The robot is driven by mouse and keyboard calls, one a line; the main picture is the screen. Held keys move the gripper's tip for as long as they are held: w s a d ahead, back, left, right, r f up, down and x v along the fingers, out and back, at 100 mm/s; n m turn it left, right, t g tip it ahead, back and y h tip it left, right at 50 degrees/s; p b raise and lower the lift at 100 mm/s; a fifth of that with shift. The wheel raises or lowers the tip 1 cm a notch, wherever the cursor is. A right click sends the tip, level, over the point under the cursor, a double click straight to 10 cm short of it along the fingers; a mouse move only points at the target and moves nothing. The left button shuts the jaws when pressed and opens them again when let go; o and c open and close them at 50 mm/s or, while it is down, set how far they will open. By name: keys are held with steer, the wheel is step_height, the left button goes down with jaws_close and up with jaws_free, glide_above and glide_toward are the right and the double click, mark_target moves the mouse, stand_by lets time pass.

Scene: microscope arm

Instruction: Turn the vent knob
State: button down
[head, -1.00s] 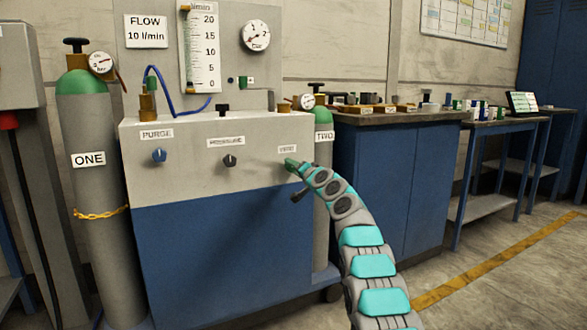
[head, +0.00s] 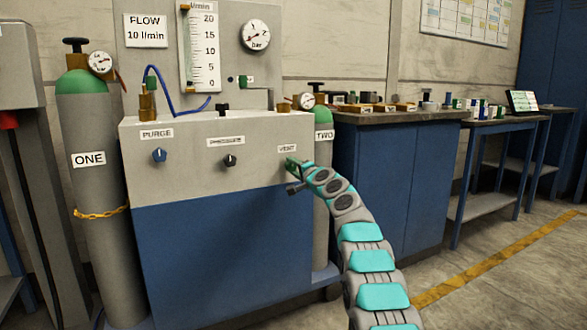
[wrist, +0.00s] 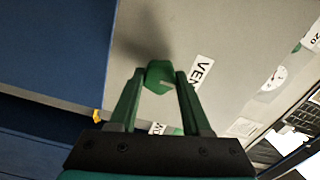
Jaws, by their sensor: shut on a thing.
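In the head view my gripper (head: 292,164) reaches the right end of the grey panel, just below the VENT label (head: 287,149). The knob itself is mostly hidden there by my fingers. The label also shows in the wrist view (wrist: 202,72), partly cut off by a finger.
Cylinder ONE (head: 92,190) stands at the left, and cylinder TWO (head: 323,210) stands behind my wrist. The floor at the right is open.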

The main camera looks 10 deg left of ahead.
steer(key=shift+c, duration=1.8)
jaws_free()
steer(key=shift+d, duration=0.1)
